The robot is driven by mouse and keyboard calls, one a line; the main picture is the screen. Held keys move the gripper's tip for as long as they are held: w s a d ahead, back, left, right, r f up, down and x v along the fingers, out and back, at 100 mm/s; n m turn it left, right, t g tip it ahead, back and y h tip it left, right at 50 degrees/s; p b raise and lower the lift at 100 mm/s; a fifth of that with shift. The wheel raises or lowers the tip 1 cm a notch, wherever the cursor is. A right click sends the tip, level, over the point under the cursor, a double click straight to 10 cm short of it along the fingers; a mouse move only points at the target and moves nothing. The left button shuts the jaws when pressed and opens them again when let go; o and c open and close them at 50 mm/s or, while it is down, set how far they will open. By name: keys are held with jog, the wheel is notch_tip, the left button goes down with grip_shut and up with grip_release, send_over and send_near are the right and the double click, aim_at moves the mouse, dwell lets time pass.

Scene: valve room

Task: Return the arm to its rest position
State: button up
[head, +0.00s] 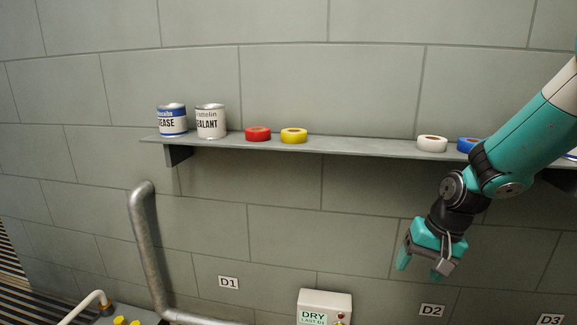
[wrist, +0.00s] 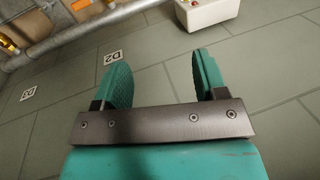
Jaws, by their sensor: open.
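My gripper (head: 421,268) hangs at the right of the head view, below the wall shelf, pointing down and to the left. My teal arm comes in from the right edge and passes in front of the shelf's right part. In the wrist view the two teal fingers of my gripper (wrist: 158,75) stand wide apart with nothing between them.
The shelf (head: 370,150) carries a grease can (head: 172,122), a sealant can (head: 211,122), and red (head: 258,133), yellow (head: 294,135), white (head: 432,144) and blue (head: 467,145) rolls. A pipe (head: 148,240) runs down the wall. A control box (head: 325,303) sits lower.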

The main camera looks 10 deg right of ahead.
jog(key=s+a+r+n+y, duration=0.1)
jog(key=s+a+r+n, duration=0.5)
jog(key=s+a+r, duration=0.55)
jog(key=s+a+r+n+g+p, duration=0.1)
jog(key=s+a+n, duration=0.2)
jog(key=s, duration=0.2)
jog(key=s+a+r+n+p, duration=0.1)
jog(key=s+a+r+n, duration=0.15)
jog(key=s, duration=0.35)
notch_tip(320, 180, up, 37)
jog(key=p, duration=3.7)
jog(key=shift+w+y+p, duration=0.3)
jog(key=shift+y, duration=0.1)
